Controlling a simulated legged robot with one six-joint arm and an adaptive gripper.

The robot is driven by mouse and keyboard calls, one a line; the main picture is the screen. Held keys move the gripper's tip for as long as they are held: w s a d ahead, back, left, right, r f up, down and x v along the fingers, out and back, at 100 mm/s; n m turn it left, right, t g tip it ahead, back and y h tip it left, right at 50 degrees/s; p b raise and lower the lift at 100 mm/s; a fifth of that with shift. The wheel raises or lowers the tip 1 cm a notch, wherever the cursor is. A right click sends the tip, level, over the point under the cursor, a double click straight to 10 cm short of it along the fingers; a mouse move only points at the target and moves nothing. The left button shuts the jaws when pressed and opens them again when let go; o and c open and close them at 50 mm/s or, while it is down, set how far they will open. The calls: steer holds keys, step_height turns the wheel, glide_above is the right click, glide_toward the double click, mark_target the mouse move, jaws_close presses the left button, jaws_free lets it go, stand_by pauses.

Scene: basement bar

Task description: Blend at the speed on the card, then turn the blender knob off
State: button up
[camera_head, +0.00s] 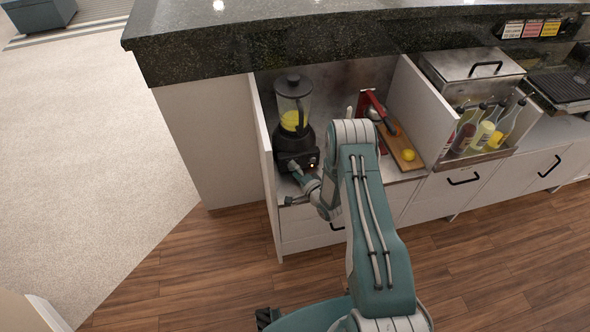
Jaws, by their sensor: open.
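The blender stands upright in the left bay below the dark counter, with a black base (291,147) and a clear jar (293,88) holding something yellow. A small bright spot shows low on the base's front, where the knob (312,163) appears to be. Its setting is too small to read. My gripper (291,184) is open and empty, just in front of the blender base. One finger is close to the base's lower front; I cannot tell whether it touches. Small white, pink and yellow cards (532,29) sit on the counter's edge at upper right; their text is unreadable.
Right of the blender are a red tool (370,104) and a wooden board (407,152) with a yellow fruit (409,154). A divider (425,105) separates them from several bottles (482,132) and a lidded steel bin (470,70). A left side panel (262,150) borders the bay.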

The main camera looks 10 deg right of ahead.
steer(key=v, duration=1.2)
steer(key=shift+w+d, duration=0.1)
steer(key=w+r+n+g+h, duration=0.1)
steer(key=w+r+n+g, duration=0.15)
steer(key=w+r, duration=0.35)
step_height(320, 180, up, 23)
steer(key=s+d+n+g+h, duration=0.2)
steer(key=n+g+h, duration=0.1)
steer(key=n+h, duration=0.25)
steer(key=s+a+r+n+g+h, duration=0.1)
steer(key=s+a+r+g+h, duration=0.15)
steer(key=s+r, duration=0.9)
steer(key=s+a+r+n+g+y, duration=0.1)
steer(key=s+a, duration=0.1)
steer(key=s, duration=0.7)
steer(key=s+a+r+n+g+y, duration=0.1)
steer(key=s+a+n, duration=0.1)
steer(key=s, duration=0.7)
steer(key=shift+a+g, duration=0.25)
steer(key=shift+g, duration=0.05)
steer(key=shift+w, duration=0.1)
